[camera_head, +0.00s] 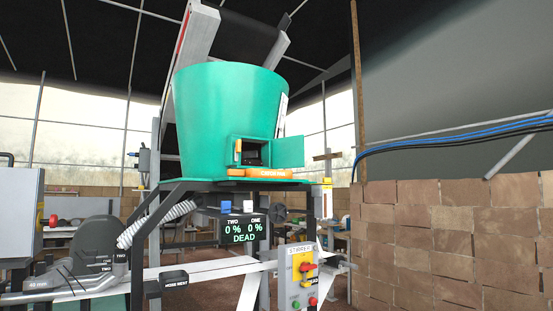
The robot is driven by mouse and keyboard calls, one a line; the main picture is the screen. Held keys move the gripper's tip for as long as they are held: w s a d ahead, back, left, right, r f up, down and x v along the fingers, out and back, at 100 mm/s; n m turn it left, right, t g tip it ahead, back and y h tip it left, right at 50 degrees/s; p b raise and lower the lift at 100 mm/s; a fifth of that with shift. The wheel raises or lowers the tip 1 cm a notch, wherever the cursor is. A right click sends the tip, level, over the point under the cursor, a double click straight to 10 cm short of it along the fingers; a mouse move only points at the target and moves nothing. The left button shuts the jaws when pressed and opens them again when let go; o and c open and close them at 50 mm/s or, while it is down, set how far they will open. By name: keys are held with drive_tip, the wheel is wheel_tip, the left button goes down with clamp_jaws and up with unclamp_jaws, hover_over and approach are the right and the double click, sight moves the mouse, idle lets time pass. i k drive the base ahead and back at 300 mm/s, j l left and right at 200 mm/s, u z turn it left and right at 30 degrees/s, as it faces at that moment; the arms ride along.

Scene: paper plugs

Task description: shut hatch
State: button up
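The hatch door (290,151) is a small green flap on the front of a large green tub (215,110). It stands swung open to the right of a dark square opening (254,152) low on the tub. An orange bar (272,172) lies below the opening, and a small orange piece (238,147) shows at its left edge. My gripper is not in view, so I cannot see its place relative to the hatch.
A black frame and table (230,186) carry the tub. Below are a display (243,228) reading "DEAD" and a switch box (301,276) with red and yellow controls. A brick wall (440,240) stands at right. A grey machine (25,215) stands at left.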

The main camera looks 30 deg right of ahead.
sight(288, 153)
drive_tip(key=i+l+u, duration=0.1)
drive_tip(key=l+u, duration=0.25)
drive_tip(key=l, duration=0.45)
drive_tip(key=l+u, duration=0.3)
drive_tip(key=l, duration=0.5)
drive_tip(key=l+z, duration=0.2)
drive_tip(key=l, duration=2.3)
drive_tip(key=l+u, duration=0.45)
drive_tip(key=k+l+u, duration=0.1)
drive_tip(key=l+u, duration=0.3)
drive_tip(key=k+l+u, duration=0.15)
drive_tip(key=l+u, duration=0.3)
drive_tip(key=k+l, duration=0.3)
drive_tip(key=k, duration=0.15)
drive_tip(key=k+l, duration=0.3)
drive_tip(key=k, duration=0.15)
drive_tip(key=i+j, duration=0.3)
drive_tip(key=i, duration=0.15)
drive_tip(key=i+j, duration=0.25)
drive_tip(key=i, duration=0.2)
